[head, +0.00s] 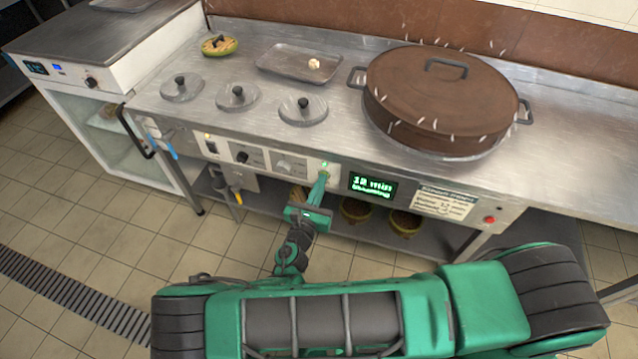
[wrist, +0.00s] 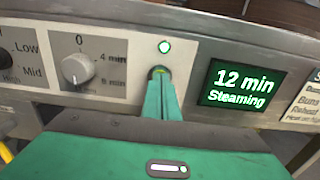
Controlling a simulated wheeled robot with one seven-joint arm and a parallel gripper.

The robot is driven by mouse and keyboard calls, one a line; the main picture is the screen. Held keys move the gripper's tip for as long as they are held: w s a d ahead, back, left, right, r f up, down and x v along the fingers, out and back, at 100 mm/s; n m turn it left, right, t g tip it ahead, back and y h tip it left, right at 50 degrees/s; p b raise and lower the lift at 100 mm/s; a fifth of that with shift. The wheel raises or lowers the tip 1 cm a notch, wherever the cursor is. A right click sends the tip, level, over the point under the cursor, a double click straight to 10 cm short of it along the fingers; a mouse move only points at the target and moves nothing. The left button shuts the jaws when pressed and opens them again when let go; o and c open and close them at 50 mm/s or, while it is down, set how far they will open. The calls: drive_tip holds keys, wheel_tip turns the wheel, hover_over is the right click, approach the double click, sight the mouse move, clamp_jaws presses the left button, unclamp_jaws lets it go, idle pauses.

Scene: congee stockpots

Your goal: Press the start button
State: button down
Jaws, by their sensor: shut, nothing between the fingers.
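The start button (wrist: 158,72) is a round button on the steel control panel, just below a lit green lamp (wrist: 164,47). My gripper (wrist: 160,84) is shut and empty, with its green fingertips at the button and covering its lower part. I cannot tell how far the button is pushed in. In the head view my gripper (head: 322,178) reaches the panel just under the green lamp (head: 324,164). The display (wrist: 238,84) right of the button reads "12 min Steaming" in green; it also shows in the head view (head: 372,187).
A timer knob (wrist: 77,68) and a Low/Mid knob are left of the button. A large brown lidded pot (head: 440,95) stands on the steel counter (head: 230,50). A red button (head: 489,219) is at the panel's right end. Bowls (head: 405,222) sit on the shelf below.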

drive_tip(key=v, duration=1.3)
drive_tip(key=shift+s+a, duration=0.25)
drive_tip(key=w+d+r+m+g+h, duration=0.2)
drive_tip(key=w+d+r+m+g, duration=0.1)
drive_tip(key=d+r+m+g, duration=0.55)
drive_tip(key=w+d+r+m+g+h, duration=0.2)
drive_tip(key=d+r+m+g, duration=0.35)
drive_tip(key=d+m, duration=0.6)
drive_tip(key=s+d+r+m+g+y, duration=0.3)
drive_tip(key=s+d+r+m+y, duration=0.15)
drive_tip(key=d+r+m, duration=0.35)
drive_tip(key=s+d+r+m+g+y, duration=0.25)
drive_tip(key=s+d+r, duration=0.3)
drive_tip(key=d, duration=0.45)
drive_tip(key=s+d+r+m+t+y, duration=0.1)
drive_tip(key=s+r+m, duration=0.2)
drive_tip(key=s, duration=0.3)
drive_tip(key=s+d+r+m+t+y, duration=0.1)
drive_tip(key=s+d+r+m+y, duration=0.1)
drive_tip(key=s, duration=0.4)
drive_tip(key=shift+r+m+t+y, duration=0.35)
drive_tip(key=shift+r+m, duration=0.35)
drive_tip(key=shift+m, duration=0.55)
